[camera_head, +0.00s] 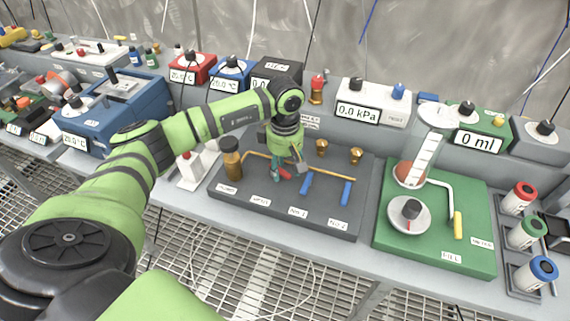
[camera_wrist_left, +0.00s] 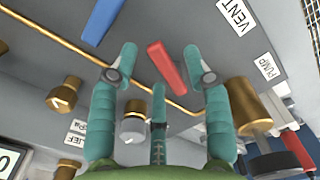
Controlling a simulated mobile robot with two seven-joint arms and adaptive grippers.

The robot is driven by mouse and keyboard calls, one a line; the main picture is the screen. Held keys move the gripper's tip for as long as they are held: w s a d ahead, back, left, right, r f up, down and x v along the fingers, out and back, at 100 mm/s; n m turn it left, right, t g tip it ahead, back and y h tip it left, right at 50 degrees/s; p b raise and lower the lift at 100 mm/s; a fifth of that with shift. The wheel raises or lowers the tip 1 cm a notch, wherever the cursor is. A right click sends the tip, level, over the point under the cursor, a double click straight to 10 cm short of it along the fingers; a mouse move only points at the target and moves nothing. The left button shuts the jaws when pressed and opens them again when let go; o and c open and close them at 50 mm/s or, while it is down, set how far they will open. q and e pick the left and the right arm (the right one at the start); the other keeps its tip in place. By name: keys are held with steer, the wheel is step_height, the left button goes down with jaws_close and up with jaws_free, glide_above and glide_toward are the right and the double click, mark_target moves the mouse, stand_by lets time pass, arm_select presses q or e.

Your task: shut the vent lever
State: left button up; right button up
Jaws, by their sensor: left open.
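The vent lever is a red bar (camera_wrist_left: 168,66) in the left wrist view, beside the "VENT" label (camera_wrist_left: 238,15). It lies at a slant between the fingers of my left gripper (camera_wrist_left: 160,60), which is open with a finger on each side of it. I cannot tell whether a finger touches it. In the head view the gripper (camera_head: 288,166) is low over the dark grey valve panel (camera_head: 235,192), and the red lever (camera_head: 285,174) is partly hidden by it. My right gripper is not in view.
Two blue levers (camera_head: 306,184) (camera_head: 346,193) stand right of the red one, near a thin brass pipe (camera_head: 325,173). A brown-and-black pump fitting (camera_head: 232,165) is to the left. Brass knobs (camera_head: 322,147) stand behind. A green board (camera_head: 440,255) with a dial is further right.

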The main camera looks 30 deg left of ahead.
arm_select(q)
jaws_close()
steer(key=shift+w+f+n+b, duration=0.15)
steer(key=shift+w+n+b, duration=0.15)
steer(key=shift+n+b, duration=0.4)
steer(key=shift+w+n+b, duration=0.3)
steer(key=shift+n+b, duration=0.25)
steer(key=shift+n, duration=0.55)
steer(key=shift+w+a+n, duration=0.1)
steer(key=shift+w+n, duration=0.05)
steer(key=shift+n, duration=0.25)
jaws_free()
